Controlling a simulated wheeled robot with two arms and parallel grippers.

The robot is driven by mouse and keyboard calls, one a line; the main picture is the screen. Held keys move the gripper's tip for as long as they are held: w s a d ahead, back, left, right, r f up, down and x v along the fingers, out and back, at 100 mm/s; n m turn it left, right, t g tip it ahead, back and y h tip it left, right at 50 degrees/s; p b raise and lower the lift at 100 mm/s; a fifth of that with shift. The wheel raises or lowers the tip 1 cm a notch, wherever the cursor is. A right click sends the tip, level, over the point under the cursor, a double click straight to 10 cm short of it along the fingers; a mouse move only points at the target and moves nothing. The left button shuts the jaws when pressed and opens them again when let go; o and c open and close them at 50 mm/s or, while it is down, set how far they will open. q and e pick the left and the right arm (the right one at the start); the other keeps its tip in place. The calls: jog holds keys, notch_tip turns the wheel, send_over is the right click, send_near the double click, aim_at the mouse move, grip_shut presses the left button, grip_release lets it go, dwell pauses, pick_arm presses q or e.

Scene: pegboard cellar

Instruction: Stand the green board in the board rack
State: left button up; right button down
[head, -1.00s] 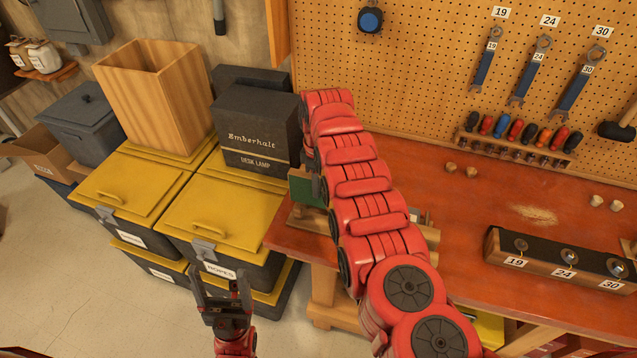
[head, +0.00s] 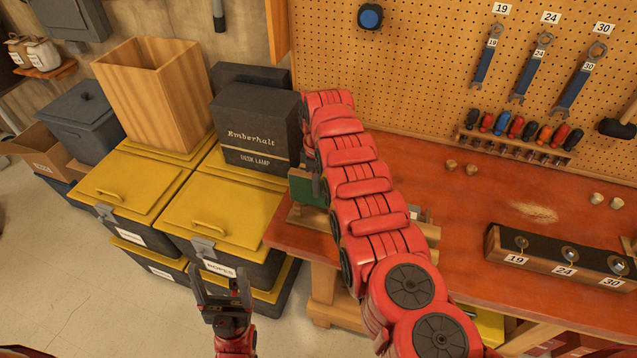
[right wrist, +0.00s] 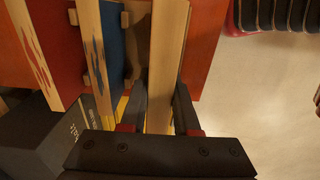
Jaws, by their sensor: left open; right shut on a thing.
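My right gripper (right wrist: 158,112) is shut on a board, seen edge-on as a light wood strip (right wrist: 166,60) in the right wrist view. In the head view a green face of the green board (head: 303,188) shows left of my right arm, which hides most of it and the gripper. The board is upright over the wooden board rack (head: 309,219); I cannot tell whether it rests in it. A blue-faced board (right wrist: 113,40) and a red-faced board (right wrist: 62,45) stand to its left in the right wrist view. My left gripper (head: 222,282) is open and empty.
A dark desk lamp box (head: 255,130) stands beside the rack on yellow-lidded bins (head: 220,212). The orange-red bench (head: 470,230) holds a socket block (head: 555,262) at the right. Tools hang on the pegboard (head: 430,60). Floor is clear at the lower left.

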jog(key=shift+f+b, duration=0.6)
jog(key=shift+f, duration=0.5)
jog(key=shift+f, duration=0.1)
jog(key=shift+f+b, duration=1)
jog(key=shift+f, duration=0.25)
jog(key=c, duration=0.6)
grip_release()
jog(key=shift+o, duration=0.2)
